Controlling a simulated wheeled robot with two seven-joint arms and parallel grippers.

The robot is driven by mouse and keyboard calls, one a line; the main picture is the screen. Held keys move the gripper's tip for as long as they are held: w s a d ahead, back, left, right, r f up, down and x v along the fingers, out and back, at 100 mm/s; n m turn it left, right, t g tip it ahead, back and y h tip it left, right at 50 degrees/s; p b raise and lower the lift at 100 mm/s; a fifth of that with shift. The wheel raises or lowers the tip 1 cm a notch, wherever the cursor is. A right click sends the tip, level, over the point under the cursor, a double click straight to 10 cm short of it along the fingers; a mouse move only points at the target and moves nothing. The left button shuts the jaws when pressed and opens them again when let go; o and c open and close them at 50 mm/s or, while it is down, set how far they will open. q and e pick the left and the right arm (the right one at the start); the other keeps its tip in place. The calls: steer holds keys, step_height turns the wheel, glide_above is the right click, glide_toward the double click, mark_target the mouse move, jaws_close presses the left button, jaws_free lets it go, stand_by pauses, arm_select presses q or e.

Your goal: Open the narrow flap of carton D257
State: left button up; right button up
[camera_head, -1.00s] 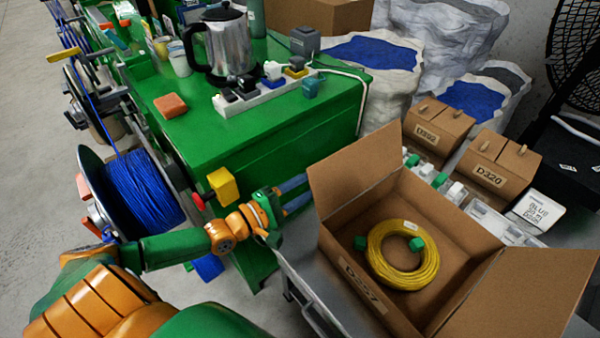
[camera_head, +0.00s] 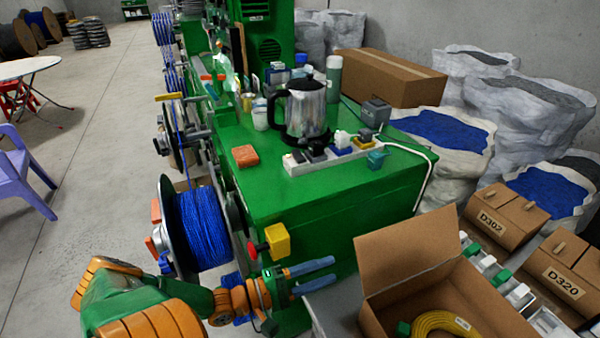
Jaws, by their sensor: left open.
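The brown carton D257 (camera_head: 476,290) is at the lower right, cut off by the bottom edge, its label out of view. One carton flap (camera_head: 407,250) stands raised at its far left side. The carton is open on top, and a yellow cable coil (camera_head: 446,321) lies inside, partly cut off. My left gripper (camera_head: 334,272) is to the left of the carton, in front of the green bench. Its two blue-grey fingers point right, apart and empty, with a gap to the raised flap. My right gripper is out of view.
The green bench (camera_head: 330,205) carries a kettle (camera_head: 305,110), a power strip (camera_head: 335,155) and an orange block (camera_head: 245,156). A blue cable reel (camera_head: 200,228) is beside my left arm. Cartons D302 (camera_head: 503,215) and D320 (camera_head: 560,275) stand behind the carton at right.

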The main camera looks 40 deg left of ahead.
arm_select(q)
steer(key=shift+p+v, duration=0.55)
steer(key=shift+v, duration=1.95)
